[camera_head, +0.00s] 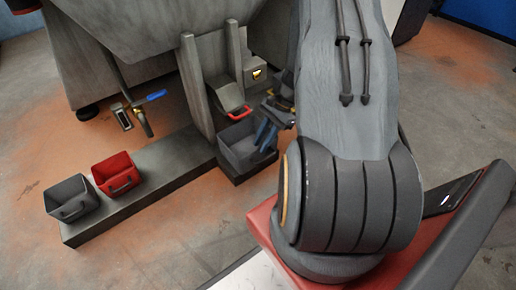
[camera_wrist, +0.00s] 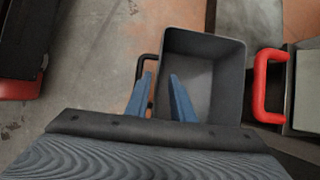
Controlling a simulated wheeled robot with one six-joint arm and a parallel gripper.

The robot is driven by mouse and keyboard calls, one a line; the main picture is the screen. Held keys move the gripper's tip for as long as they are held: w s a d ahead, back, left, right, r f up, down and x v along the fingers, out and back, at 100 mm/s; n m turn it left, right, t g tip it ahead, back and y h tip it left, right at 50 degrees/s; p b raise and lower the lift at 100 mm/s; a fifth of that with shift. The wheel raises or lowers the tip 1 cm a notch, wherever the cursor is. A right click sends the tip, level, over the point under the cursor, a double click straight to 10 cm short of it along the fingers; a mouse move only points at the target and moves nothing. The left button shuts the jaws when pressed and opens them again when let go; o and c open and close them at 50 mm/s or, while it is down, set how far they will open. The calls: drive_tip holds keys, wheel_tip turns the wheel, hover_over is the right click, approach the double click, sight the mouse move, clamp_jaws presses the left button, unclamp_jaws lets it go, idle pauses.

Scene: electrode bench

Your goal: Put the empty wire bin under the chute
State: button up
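A grey bin (camera_head: 238,156) with an empty-looking inside stands upright on a low dark block at the foot of the chute (camera_head: 230,97). In the wrist view the grey bin (camera_wrist: 230,85) has a black handle (camera_wrist: 139,68) on its left side. My gripper (camera_head: 266,133) is at this bin, fingers pointing down. In the wrist view my gripper (camera_wrist: 160,76) has its two blue fingers apart, one by the handle and one over the bin's inside. The bin's left wall lies between them; contact cannot be told. The chute's red handle (camera_wrist: 262,85) is just right of the bin.
Another grey bin (camera_head: 72,198) and a red bin (camera_head: 118,176) stand at the left end of the long grey plinth (camera_head: 160,190). A blue-handled valve (camera_head: 150,98) hangs behind. An upright post (camera_head: 193,85) stands left of the chute. The floor in front is clear.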

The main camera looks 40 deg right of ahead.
drive_tip(key=p+v, duration=0.2)
drive_tip(key=v, duration=0.3)
drive_tip(key=shift+d+r, duration=0.1)
drive_tip(key=shift+r, duration=0.1)
drive_tip(key=a+r+n+g+h, duration=0.1)
drive_tip(key=a+r+n, duration=0.5)
drive_tip(key=a+r, duration=0.6)
drive_tip(key=a+r+n+g+h, duration=0.15)
drive_tip(key=a+r+n, duration=0.55)
drive_tip(key=a, duration=0.9)
drive_tip(key=s+a+r+n+t+h, duration=0.1)
drive_tip(key=s+a+r+n, duration=0.5)
drive_tip(key=s, duration=0.4)
drive_tip(key=s+a+r+n+t+h, duration=0.1)
drive_tip(key=s+a+r+n, duration=0.4)
drive_tip(key=s+a, duration=0.4)
drive_tip(key=shift+s+r+n, duration=0.4)
drive_tip(key=shift+s+r, duration=0.5)
drive_tip(key=shift+s, duration=0.15)
drive_tip(key=shift+r, duration=0.15)
